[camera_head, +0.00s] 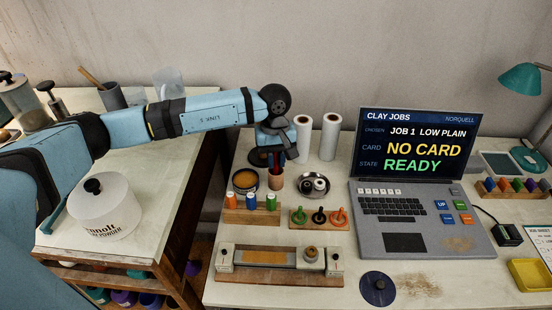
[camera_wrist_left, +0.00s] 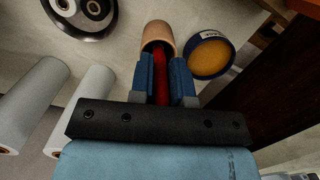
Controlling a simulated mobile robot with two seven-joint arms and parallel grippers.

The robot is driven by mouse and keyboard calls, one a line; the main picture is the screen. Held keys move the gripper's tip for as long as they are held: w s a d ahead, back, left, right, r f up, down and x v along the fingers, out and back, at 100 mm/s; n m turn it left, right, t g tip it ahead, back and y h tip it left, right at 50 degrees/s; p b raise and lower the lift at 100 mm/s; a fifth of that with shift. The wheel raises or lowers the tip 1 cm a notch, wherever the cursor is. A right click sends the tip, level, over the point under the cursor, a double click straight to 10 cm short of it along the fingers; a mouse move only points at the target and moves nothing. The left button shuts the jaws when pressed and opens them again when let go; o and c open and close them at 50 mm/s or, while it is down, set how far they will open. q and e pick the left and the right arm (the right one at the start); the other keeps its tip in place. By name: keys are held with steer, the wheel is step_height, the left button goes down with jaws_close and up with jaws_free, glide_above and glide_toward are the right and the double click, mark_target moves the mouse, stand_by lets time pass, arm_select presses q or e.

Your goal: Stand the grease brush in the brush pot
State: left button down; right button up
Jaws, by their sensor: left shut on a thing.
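My left gripper (camera_head: 277,157) points down over the brush pot (camera_head: 276,180), a small tan cup on the right-hand table. In the left wrist view, its two blue fingers (camera_wrist_left: 161,85) are shut on the red handle of the grease brush (camera_wrist_left: 160,80). The handle runs toward the mouth of the pot (camera_wrist_left: 158,34), and its far end overlaps the pot opening there. The brush's lower end is hidden, so I cannot tell how deep it sits. The pot looks upright. My right gripper is in neither view.
A round tin with orange contents (camera_head: 245,180) stands left of the pot, and a metal dish with rollers (camera_head: 313,185) right of it. White rolls (camera_head: 330,137) stand behind. A spool rack (camera_head: 251,215) is in front, and a laptop (camera_head: 420,180) is farther right.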

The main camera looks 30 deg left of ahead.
arm_select(q)
steer(key=shift+f, duration=0.15)
steer(key=shift+f+b, duration=0.15)
steer(key=shift+b, duration=0.15)
steer(key=c, duration=1.1)
jaws_free()
steer(key=shift+r, duration=0.25)
step_height(320, 180, up, 12)
steer(key=w+a+p, duration=0.1)
steer(key=shift+w+p, duration=0.15)
steer(key=shift+p, duration=0.15)
